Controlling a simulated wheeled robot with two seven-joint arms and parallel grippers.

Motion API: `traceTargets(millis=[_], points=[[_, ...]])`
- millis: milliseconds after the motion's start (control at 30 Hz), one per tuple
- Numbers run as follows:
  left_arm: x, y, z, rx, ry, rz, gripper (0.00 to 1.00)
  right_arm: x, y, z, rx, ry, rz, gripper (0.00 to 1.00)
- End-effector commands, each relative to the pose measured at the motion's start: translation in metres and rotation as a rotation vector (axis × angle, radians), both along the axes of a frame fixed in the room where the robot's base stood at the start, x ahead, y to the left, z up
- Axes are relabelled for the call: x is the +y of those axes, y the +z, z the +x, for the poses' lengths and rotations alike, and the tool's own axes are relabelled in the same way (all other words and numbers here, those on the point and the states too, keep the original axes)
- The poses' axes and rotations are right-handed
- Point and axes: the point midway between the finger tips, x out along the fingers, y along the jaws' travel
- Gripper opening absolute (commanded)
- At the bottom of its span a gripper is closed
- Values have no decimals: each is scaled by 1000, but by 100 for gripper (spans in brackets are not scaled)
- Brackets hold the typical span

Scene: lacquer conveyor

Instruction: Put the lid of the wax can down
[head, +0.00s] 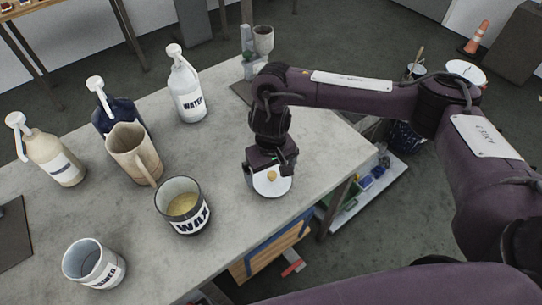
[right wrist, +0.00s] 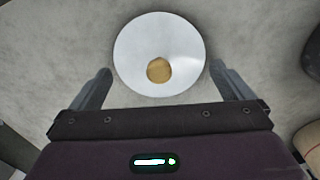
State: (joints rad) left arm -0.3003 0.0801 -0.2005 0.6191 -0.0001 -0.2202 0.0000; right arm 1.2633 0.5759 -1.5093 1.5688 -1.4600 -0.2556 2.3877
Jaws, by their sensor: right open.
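The lid of the wax can (head: 272,186) is a white disc with a small tan knob, lying on the table near its right front edge. It also shows in the right wrist view (right wrist: 135,50), lying flat between and a little beyond my fingertips. My right gripper (head: 270,172) is over the lid; in the right wrist view my gripper (right wrist: 161,75) is open, with its fingers apart from the lid on both sides. The wax can (head: 188,223) stands uncovered to the left of the lid, with yellowish wax inside. My left gripper is not in view.
The grey table (head: 230,255) carries a second can (head: 95,265), a beige jug (head: 133,157), a white water bottle (head: 187,92), a cream pump bottle (head: 48,155) and a dark blue pump bottle (head: 115,113). The table's edge lies just right of the lid.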

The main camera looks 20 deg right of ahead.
Motion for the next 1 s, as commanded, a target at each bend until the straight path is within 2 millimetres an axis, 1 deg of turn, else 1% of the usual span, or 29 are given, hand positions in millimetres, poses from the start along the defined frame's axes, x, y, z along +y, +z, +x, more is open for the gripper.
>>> traceTargets(millis=[33, 200, 400, 500, 600, 700, 1000], points=[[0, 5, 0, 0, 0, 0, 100, 0, 13, 2, -6, 1, 0, 100], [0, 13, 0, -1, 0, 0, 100, -1, 50, 2, -8, 1, -2, 100], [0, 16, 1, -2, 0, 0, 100, -1, 87, 1, -5, 1, -1, 100], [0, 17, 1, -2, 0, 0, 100, -1, 99, 2, -5, -1, -1, 100], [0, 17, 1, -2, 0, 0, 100, 0, 108, 1, -3, 0, -1, 100], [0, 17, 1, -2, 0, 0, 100, 0, 111, 0, -2, -1, -1, 100], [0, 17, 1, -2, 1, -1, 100, 0, 112, 0, -1, -1, 0, 100]])
